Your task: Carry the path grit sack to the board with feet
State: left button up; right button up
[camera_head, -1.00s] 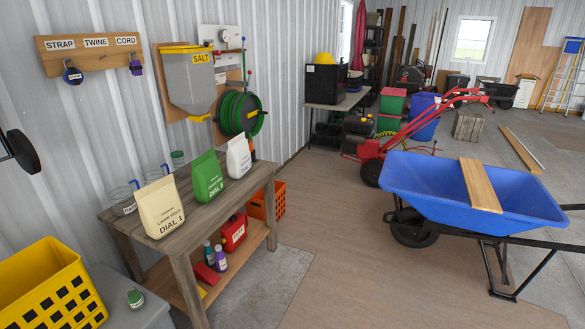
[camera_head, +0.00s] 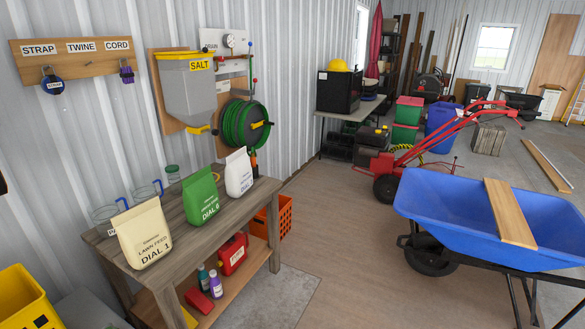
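Three sacks stand upright on a wooden bench (camera_head: 95,238). The cream sack (camera_head: 143,236) reads "LAWN FEED DIAL 1". The green sack (camera_head: 201,196) has a "DIAL" label whose number and small print are hard to read. The white sack (camera_head: 238,173) has print too small to read. I cannot tell which, if any, is the path grit sack. No board with visible feet can be made out. A plain wooden plank (camera_head: 510,212) lies across the blue wheelbarrow (camera_head: 440,212). Neither of my grippers is in view.
Glass jars (camera_head: 147,192) stand behind the sacks. A salt hopper (camera_head: 187,90) and green hose reel (camera_head: 243,124) hang on the wall. A yellow crate (camera_head: 28,300) is at lower left. A red tiller (camera_head: 420,150) stands behind the wheelbarrow. The floor between bench and wheelbarrow is clear.

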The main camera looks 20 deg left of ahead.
aim_at(513, 224)
jog(key=z, duration=0.3)
jog(key=i, duration=1.8)
jog(key=u, duration=0.65)
jog(key=i, duration=0.9)
jog(key=u, duration=0.9)
